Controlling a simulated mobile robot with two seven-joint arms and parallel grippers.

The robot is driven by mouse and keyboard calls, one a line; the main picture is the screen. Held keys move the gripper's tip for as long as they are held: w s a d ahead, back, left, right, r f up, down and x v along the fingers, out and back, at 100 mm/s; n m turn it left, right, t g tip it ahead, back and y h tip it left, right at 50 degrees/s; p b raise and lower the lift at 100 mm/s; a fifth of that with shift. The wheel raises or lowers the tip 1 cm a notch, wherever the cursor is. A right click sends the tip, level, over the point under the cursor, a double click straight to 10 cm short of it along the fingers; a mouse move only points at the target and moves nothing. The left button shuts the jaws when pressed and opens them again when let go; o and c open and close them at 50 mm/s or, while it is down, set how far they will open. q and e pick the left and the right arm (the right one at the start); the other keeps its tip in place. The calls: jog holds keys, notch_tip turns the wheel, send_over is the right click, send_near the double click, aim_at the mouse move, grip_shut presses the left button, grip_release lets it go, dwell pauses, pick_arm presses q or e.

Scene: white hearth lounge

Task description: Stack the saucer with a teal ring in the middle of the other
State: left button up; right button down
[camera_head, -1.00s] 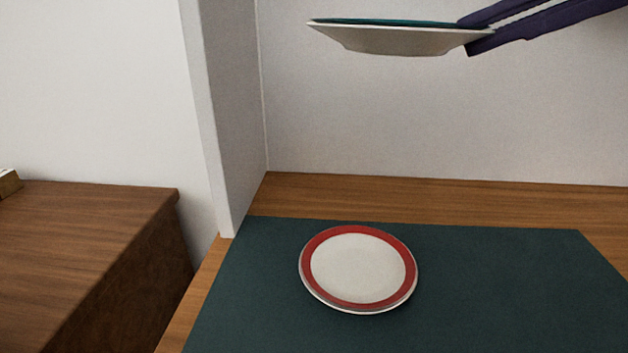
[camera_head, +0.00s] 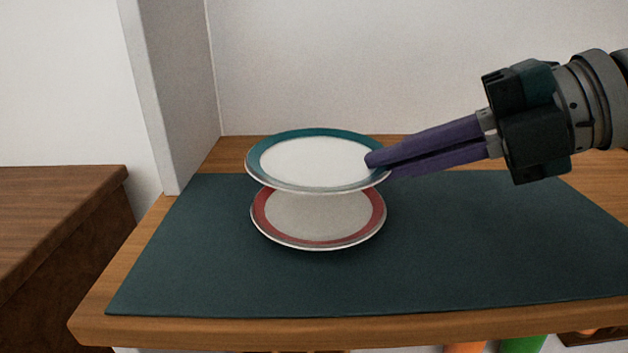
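The saucer with a teal ring (camera_head: 305,165) is held in the air by its right rim. My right gripper (camera_head: 377,168) is shut on that rim, one finger above it and one below. The other saucer, with a red ring (camera_head: 318,243), lies face up on the dark green mat (camera_head: 470,260). The teal saucer hangs above it with a gap and hides its far part in the head view. The teal saucer looks nearly level. My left gripper is not in view.
The mat lies on a wooden table (camera_head: 200,328), clear to the right of the saucers. A white wall edge (camera_head: 160,100) stands at the back left. A brown wooden cabinet (camera_head: 60,215) is at the left. Orange and green objects show partly below the table's front edge.

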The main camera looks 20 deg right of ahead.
aim_at(380, 213)
notch_tip(380, 213, down, 4)
jog(key=shift+f+b, duration=0.25)
jog(key=shift+b, duration=0.25)
jog(key=shift+d+f, duration=0.1)
jog(key=shift+f, duration=0.15)
jog(key=c, duration=1.3)
grip_release()
jog(key=shift+f, duration=0.1)
jog(key=shift+s+d, duration=0.1)
jog(key=shift+d, duration=0.05)
jog(key=shift+s+d+r, duration=0.15)
jog(key=shift+d+r, duration=0.05)
jog(key=shift+r, duration=0.05)
jog(key=v, duration=1.1)
jog(key=shift+a+r+p, duration=0.1)
jog(key=shift+r+p, duration=0.15)
jog(key=shift+p, duration=0.1)
